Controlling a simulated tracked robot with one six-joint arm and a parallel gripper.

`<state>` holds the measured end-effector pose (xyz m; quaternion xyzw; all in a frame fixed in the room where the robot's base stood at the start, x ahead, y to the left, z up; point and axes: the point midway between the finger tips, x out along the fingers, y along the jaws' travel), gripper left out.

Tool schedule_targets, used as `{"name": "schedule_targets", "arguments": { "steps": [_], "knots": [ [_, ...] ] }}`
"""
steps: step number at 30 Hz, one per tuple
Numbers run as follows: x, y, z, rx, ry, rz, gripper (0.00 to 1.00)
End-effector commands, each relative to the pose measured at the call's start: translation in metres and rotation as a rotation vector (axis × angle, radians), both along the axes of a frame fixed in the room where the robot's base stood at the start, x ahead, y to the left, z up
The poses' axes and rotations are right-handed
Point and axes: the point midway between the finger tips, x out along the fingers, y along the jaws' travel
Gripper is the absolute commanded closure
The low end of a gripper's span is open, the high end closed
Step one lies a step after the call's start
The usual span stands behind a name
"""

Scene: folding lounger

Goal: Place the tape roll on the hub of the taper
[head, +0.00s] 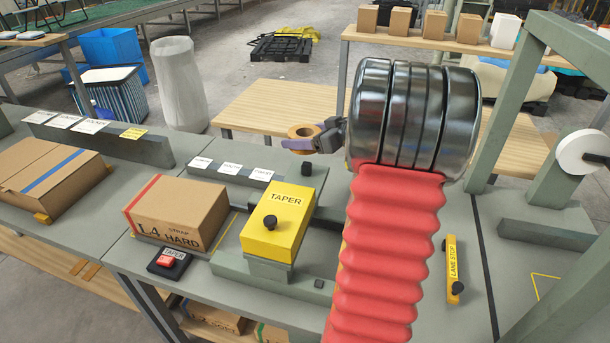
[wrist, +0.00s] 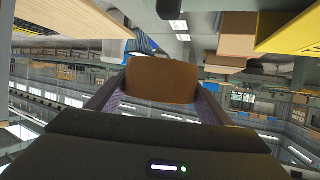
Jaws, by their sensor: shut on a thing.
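The tape roll (head: 304,131) is a tan ring with a pale core. My gripper (head: 306,140) is shut on it, holding it in the air behind the yellow taper. In the wrist view the roll (wrist: 162,80) shows as a brown band between the two purple fingers.
A carton marked L4 HARD (head: 176,213) sits left of the taper, with a red button box (head: 172,262) before it. A yellow LANE STOP plate (head: 452,269) lies to the right. Grey-green frame posts and a white reel (head: 582,153) stand at far right. My arm covers the middle right.

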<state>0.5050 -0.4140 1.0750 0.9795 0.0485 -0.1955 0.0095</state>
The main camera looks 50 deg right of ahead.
Motion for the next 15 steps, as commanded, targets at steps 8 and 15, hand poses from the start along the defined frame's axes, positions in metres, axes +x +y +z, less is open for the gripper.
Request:
{"name": "schedule_targets", "arguments": {
  "steps": [8, 15],
  "knots": [
    [-0.004, -0.005, -0.014, 0.002, 0.001, -0.011, 0.51],
    [-0.005, -0.005, -0.052, 0.003, 0.001, -0.013, 0.51]
  ]
}}
